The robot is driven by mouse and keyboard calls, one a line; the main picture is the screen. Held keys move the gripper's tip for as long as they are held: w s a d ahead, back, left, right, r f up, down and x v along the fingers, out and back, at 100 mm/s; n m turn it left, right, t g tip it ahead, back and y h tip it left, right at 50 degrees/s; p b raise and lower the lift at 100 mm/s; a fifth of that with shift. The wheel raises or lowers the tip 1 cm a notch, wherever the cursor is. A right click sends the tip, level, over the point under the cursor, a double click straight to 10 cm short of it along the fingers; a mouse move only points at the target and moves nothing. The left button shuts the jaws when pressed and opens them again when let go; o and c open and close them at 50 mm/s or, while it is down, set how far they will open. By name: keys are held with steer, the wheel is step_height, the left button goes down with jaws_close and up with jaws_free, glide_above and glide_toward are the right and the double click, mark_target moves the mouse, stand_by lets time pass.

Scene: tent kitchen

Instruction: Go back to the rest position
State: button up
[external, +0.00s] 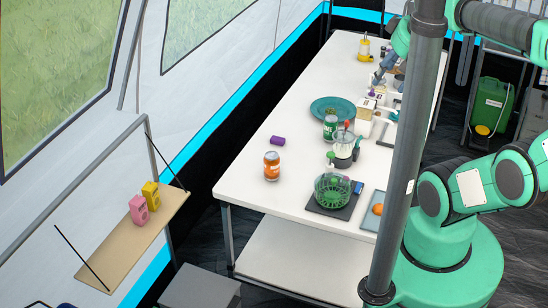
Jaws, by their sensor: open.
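My green arm rises from its base at the right and reaches across the top of the picture behind a grey pole. My gripper (377,80) is small in the external view, over the far right part of the white table (245,183). It is open, and I see nothing held in it. It is close to small pale and dark items on the table; I cannot tell whether it touches any. The pole hides part of the arm.
A teal plate (331,106), a green can (330,127), an orange can (271,166), a purple block (277,141), a green basket (331,192) and a yellow-based bottle (364,50) stand on the table. A shelf (120,252) holds pink and yellow items. The table's front left is clear.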

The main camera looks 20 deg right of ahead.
steer(key=shift+f, duration=0.15)
step_height(320, 180, down, 7)
steer(key=b, duration=0.7)
stand_by(1.3)
